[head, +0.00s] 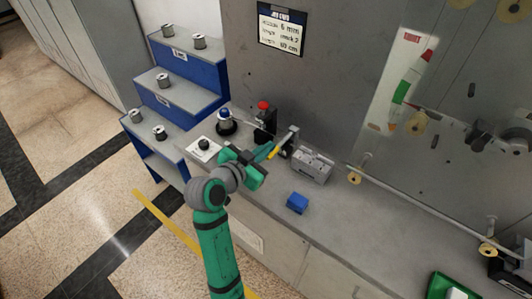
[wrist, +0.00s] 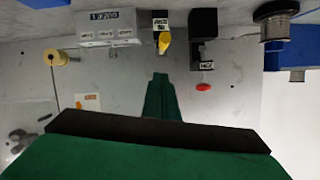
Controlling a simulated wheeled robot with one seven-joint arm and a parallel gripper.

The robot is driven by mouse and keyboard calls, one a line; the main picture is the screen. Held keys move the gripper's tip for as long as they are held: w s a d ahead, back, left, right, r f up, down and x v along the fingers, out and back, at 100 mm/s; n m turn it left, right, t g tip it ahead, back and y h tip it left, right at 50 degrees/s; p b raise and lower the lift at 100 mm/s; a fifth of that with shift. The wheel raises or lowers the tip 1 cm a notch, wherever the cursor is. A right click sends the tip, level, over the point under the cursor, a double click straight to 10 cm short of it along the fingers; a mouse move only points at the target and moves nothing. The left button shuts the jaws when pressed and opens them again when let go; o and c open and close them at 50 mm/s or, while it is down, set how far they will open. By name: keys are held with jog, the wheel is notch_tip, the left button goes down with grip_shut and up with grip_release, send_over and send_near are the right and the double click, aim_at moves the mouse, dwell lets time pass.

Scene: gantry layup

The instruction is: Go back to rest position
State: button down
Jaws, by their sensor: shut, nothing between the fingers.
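My gripper (head: 261,156) is at the end of my green arm, above the left part of the grey counter (head: 345,218). In the wrist view its green fingers (wrist: 161,78) are together with nothing between them. In the head view it is near a device with a yellow handle (head: 273,152), which shows in the wrist view as a yellow tip (wrist: 165,42) beyond the fingers. Whether they touch cannot be told from the head view.
A blue block (head: 297,202) lies on the counter. Blue steps (head: 184,97) with several spools stand left. A green tray (head: 436,288) is front right.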

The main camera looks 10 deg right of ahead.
jog(key=v, duration=0.8)
jog(key=shift+s+a+f, duration=0.2)
jog(key=shift+s+a, duration=0.1)
jog(key=shift+s, duration=0.05)
